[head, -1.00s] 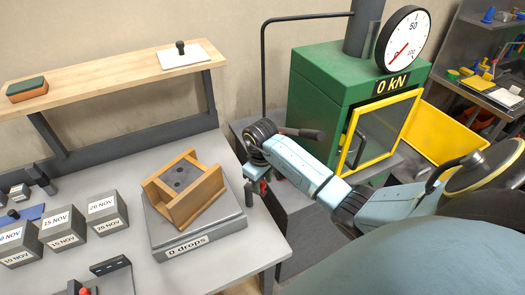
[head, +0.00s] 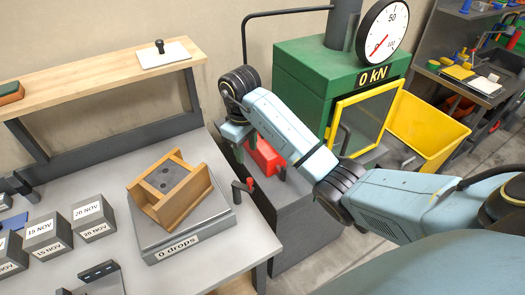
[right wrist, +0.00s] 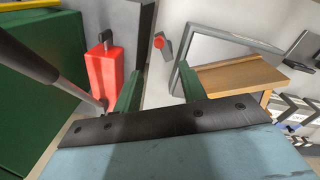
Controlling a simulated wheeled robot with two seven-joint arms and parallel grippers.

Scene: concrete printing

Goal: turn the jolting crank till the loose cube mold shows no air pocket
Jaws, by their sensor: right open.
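The loose cube mold (head: 193,205) is a wooden frame with grey concrete (head: 165,178) inside. Dark round pockets show on the concrete's top. It stands on the grey jolting table (head: 150,249), whose label (head: 177,249) reads "0 drops". The jolting crank (head: 243,186) has a red grip and sits at the table's right side. It also shows in the right wrist view (right wrist: 159,41), beyond and between the fingertips. My right gripper (head: 238,150) is open and empty, apart from the crank and behind it; its green fingers show in the right wrist view (right wrist: 157,75). My left gripper is not in view.
A red pump (head: 263,157) stands close to my right gripper. The green press (head: 300,75) with a yellow-framed door is behind it, its display reading 0 kN. Dated grey cubes (head: 95,218) stand left of the mold. A wooden shelf (head: 100,72) runs behind.

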